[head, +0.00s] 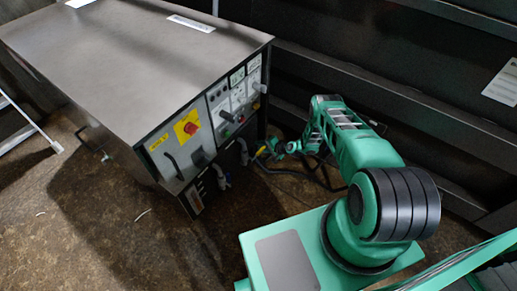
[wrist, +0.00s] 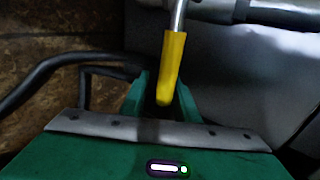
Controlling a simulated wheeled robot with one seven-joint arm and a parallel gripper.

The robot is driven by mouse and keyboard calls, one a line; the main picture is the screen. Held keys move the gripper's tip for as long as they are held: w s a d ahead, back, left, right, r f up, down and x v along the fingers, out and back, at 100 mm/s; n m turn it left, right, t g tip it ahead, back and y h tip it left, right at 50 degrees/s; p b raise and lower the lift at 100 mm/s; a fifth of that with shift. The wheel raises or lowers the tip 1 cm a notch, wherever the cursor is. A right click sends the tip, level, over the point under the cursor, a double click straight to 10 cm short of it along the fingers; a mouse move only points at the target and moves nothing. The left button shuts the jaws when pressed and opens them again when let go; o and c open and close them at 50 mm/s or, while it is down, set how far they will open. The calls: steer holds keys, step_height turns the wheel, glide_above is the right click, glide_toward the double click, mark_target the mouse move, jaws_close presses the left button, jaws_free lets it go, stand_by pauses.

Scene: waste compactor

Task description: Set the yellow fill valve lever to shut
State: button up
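The yellow lever (wrist: 173,65) has a yellow grip on a bare metal stem and points down toward my gripper in the wrist view. It shows as a small yellow piece (head: 262,151) low beside the machine's right side in the head view. My gripper (wrist: 165,92) has its two green fingers apart, one on each side of the yellow grip's lower end. I see narrow dark gaps beside the grip and no clear contact. In the head view my gripper (head: 279,149) is small and dim, close to the lever. The valve body is not clear.
The compactor cabinet (head: 130,60) stands at left, with a red knob (head: 191,128) on its front panel. Dark hoses (wrist: 60,67) run left of my gripper. A grey pipe (wrist: 265,12) crosses above. A dark wall (head: 400,100) lies behind my arm. The brown floor in front is mostly clear.

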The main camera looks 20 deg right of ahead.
steer(key=shift+s+a, duration=0.1)
steer(key=shift+a, duration=0.15)
steer(key=shift+r, duration=0.1)
steer(key=v, duration=1)
steer(key=shift+s+d, duration=0.25)
